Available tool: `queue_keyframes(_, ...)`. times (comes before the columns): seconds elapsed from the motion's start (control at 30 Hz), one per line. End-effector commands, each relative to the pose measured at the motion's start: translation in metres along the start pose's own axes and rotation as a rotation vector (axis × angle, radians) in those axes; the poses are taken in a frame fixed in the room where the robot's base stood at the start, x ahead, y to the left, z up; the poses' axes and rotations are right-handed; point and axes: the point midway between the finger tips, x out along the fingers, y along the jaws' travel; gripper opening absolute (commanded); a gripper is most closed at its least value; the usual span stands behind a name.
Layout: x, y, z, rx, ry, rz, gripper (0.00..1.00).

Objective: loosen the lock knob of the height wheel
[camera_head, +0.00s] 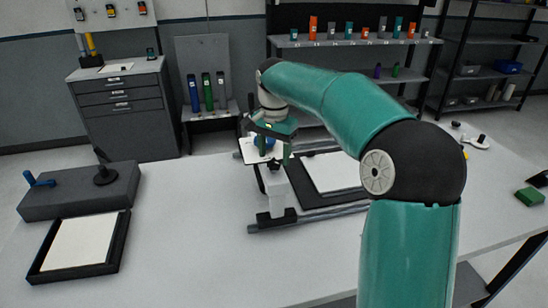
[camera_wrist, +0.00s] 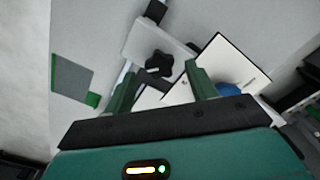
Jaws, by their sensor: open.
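A black star-shaped knob (camera_wrist: 159,63), which looks like the lock knob, sits on a light grey block (camera_wrist: 143,44) in the wrist view. It lies just beyond and between the fingertips, with no clear contact. My gripper (camera_wrist: 160,78) is open, its two green fingers apart with nothing held. A blue round part (camera_wrist: 228,89), perhaps the height wheel, shows partly behind the right finger. In the head view my gripper (camera_head: 274,154) points down over the fixture on the table, and the blue part (camera_head: 263,142) shows there. The knob is hidden in that view.
A white sheet in a dark frame (camera_head: 318,196) lies right of the fixture, on rails. A grey block (camera_head: 60,197) with a blue handle and black knob stands at left, behind a framed white sheet (camera_head: 80,243). The table (camera_head: 190,230) between is clear.

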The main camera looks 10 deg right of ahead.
Motion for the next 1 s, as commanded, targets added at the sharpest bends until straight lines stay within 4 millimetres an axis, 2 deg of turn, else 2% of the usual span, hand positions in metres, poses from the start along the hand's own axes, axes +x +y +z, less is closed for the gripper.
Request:
queue_keyframes(0.1, 0.013, 0.000, 0.000, 0.000, -0.002, 0.000, 0.57)
queue_keyframes(0.2, 0.018, 0.000, 0.000, 0.001, -0.001, -0.001, 0.57)
queue_keyframes(0.47, 0.019, 0.000, 0.000, 0.000, 0.000, -0.001, 0.57)
queue_keyframes(0.6, 0.019, 0.000, 0.000, 0.000, 0.000, -0.001, 0.29)
queue_keyframes(0.7, 0.019, 0.000, 0.000, 0.000, 0.000, -0.001, 0.12)
queue_keyframes(1.0, 0.018, 0.000, 0.001, -0.026, 0.000, -0.001, 0.12)
